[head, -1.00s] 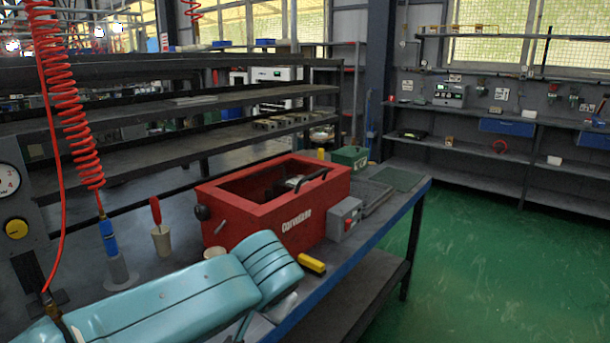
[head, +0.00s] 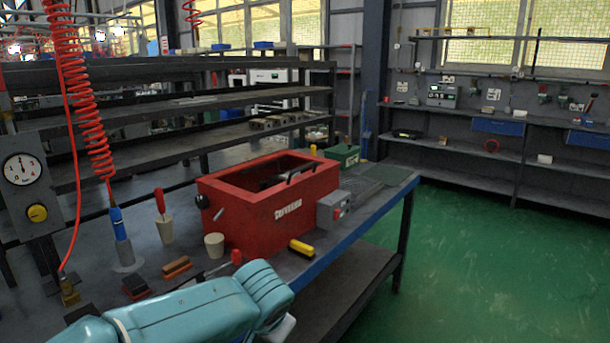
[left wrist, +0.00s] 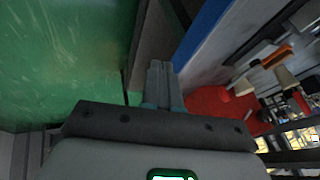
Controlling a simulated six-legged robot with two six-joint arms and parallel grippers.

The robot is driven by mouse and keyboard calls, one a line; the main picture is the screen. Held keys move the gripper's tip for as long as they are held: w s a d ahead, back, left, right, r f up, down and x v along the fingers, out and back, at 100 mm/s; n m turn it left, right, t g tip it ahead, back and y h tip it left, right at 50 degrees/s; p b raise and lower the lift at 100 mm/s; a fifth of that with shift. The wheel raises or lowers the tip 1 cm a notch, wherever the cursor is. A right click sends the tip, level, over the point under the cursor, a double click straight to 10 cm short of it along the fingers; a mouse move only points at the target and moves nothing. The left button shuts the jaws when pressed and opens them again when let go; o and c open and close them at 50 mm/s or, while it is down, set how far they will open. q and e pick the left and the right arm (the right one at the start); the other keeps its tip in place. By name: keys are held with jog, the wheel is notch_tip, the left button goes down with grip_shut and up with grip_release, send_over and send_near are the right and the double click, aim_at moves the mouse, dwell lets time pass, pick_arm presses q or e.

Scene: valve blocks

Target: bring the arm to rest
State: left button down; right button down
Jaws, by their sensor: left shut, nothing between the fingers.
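My left arm (head: 190,312), in teal covers, comes in along the bottom left of the head view, in front of the bench's near edge. Its gripper is hidden beyond the last teal link there. In the left wrist view my left gripper (left wrist: 159,66) has its two grey fingers together with nothing between them. It is over the green floor side of the bench's blue edge (left wrist: 203,28), apart from the red box (left wrist: 208,103). My right gripper is in neither view.
On the bench stand the red box (head: 245,222), a grey switch box (head: 333,210), a yellow-handled tool (head: 301,248), a beige cup (head: 214,245) and a brown-topped block (head: 176,268). A red coiled hose (head: 85,90) hangs at left. The green floor (head: 490,270) at right is clear.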

pick_arm(q)
jog(key=s+a+f+n+g+h, duration=0.15)
jog(key=s+f, duration=0.35)
jog(key=f, duration=0.5)
jog(key=s+f+n+g+h, duration=0.15)
jog(key=s+f, duration=0.25)
jog(key=f, duration=0.6)
jog(key=s+f+n+g+h, duration=0.1)
jog(key=s+f+g+h, duration=0.1)
jog(key=s+f, duration=0.5)
jog(key=s+a+f+n+p, duration=0.1)
jog(key=s+a+f+n, duration=0.35)
jog(key=s+f, duration=0.5)
notch_tip(320, 180, up, 13)
jog(key=d+p, duration=0.1)
jog(key=p, duration=1)
jog(key=shift+s, duration=0.4)
jog(key=shift+f, duration=0.15)
